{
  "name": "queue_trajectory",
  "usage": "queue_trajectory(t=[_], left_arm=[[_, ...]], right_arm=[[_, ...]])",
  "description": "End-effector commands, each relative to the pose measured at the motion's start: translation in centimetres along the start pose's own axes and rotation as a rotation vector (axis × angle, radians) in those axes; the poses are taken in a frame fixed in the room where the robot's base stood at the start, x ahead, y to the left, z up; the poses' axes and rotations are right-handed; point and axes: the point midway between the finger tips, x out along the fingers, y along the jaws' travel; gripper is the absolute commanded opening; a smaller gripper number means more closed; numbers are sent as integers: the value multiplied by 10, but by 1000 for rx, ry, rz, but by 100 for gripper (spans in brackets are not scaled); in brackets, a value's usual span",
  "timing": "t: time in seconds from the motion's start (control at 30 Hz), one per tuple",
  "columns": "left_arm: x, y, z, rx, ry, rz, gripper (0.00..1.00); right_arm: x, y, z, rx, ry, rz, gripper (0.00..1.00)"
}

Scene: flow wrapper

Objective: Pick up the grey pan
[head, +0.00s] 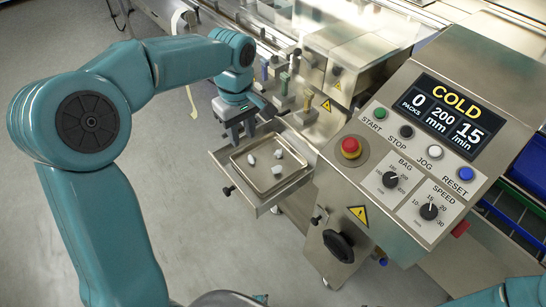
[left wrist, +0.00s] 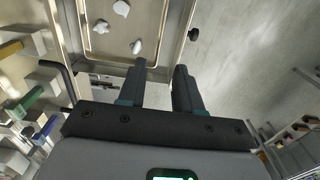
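The grey pan (head: 263,184) is a shallow square metal tray on a shelf at the wrapper's near side, in the middle of the head view. Three small pale pieces (head: 277,170) lie in it. It also shows at the top of the left wrist view (left wrist: 108,45). My left gripper (head: 237,139) points down at the pan's far left edge. In the left wrist view its two fingers (left wrist: 162,72) are apart, one on the pan's inner side and one outside, with the rim between their tips. Contact cannot be told. My right gripper is out of view.
The control panel (head: 420,150) with a red stop button (head: 351,147) stands right of the pan. Several coloured-top posts (head: 307,98) stand on the machine behind it. A black handwheel (head: 338,245) juts out below. Floor (head: 190,200) left of the pan is clear.

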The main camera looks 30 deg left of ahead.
Motion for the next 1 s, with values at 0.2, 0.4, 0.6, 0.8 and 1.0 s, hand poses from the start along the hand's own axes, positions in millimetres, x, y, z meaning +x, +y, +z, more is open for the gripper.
queue_trajectory(t=[0.2,0.4,0.6,0.8,1.0], left_arm=[[28,-8,2,-7,-2,-8,34],[76,-11,2,-6,-2,-7,34],[105,-10,1,-7,0,-4,34],[122,-9,-2,-7,-2,-6,34],[154,-8,-7,-5,-2,-5,34]], right_arm=[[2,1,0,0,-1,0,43],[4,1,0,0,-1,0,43],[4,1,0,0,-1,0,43],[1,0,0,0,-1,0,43],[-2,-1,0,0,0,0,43]])
